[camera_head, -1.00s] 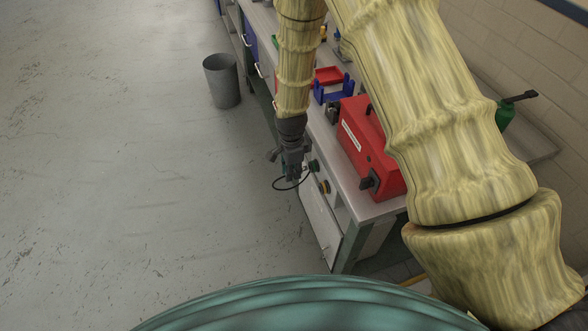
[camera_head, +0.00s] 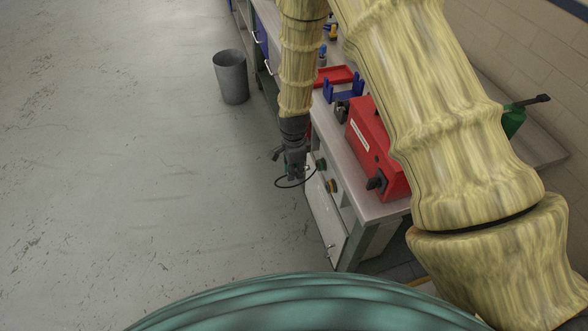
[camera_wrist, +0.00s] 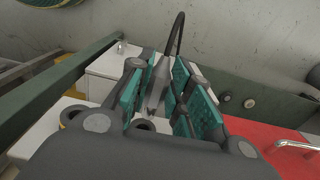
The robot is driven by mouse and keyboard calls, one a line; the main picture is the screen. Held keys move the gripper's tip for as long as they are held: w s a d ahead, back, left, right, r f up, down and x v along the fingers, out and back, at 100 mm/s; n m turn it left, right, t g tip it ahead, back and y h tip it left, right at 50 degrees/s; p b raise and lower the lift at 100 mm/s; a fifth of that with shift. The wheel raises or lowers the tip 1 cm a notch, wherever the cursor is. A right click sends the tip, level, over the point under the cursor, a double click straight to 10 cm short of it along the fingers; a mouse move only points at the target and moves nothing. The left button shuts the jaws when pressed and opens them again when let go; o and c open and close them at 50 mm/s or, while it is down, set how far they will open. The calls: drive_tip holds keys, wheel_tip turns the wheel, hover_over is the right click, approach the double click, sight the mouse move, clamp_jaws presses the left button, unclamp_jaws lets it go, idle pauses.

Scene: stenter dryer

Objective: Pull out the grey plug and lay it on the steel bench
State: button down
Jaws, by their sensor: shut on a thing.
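My gripper (camera_head: 294,172) hangs beside the front of the steel bench (camera_head: 384,210), left of its top. It is shut on the grey plug (camera_wrist: 158,84), which sits between the teal finger pads in the wrist view. A black cable (camera_wrist: 178,36) rises from the plug; in the head view it loops below the gripper (camera_head: 283,187). A round green-ringed fitting (camera_head: 321,164) and a yellow-ringed one (camera_head: 332,186) are on the bench's front panel. A gap shows between gripper and panel. The plug's front end is hard to make out.
A red box machine (camera_head: 372,145) stands on the bench, with a blue holder (camera_head: 343,88) and red tray (camera_head: 335,75) beyond. The bench top's near corner is bare. A grey bin (camera_head: 231,77) stands on open floor at left.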

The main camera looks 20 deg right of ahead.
drive_tip(key=shift+a, duration=0.1)
drive_tip(key=shift+a, duration=1.45)
wheel_tip(320, 180, up, 20)
drive_tip(key=p, duration=1.3)
drive_tip(key=shift+r+p, duration=0.2)
drive_tip(key=shift+p, duration=0.2)
idle(0.9)
drive_tip(key=shift+s, duration=0.1)
drive_tip(key=shift+d, duration=0.15)
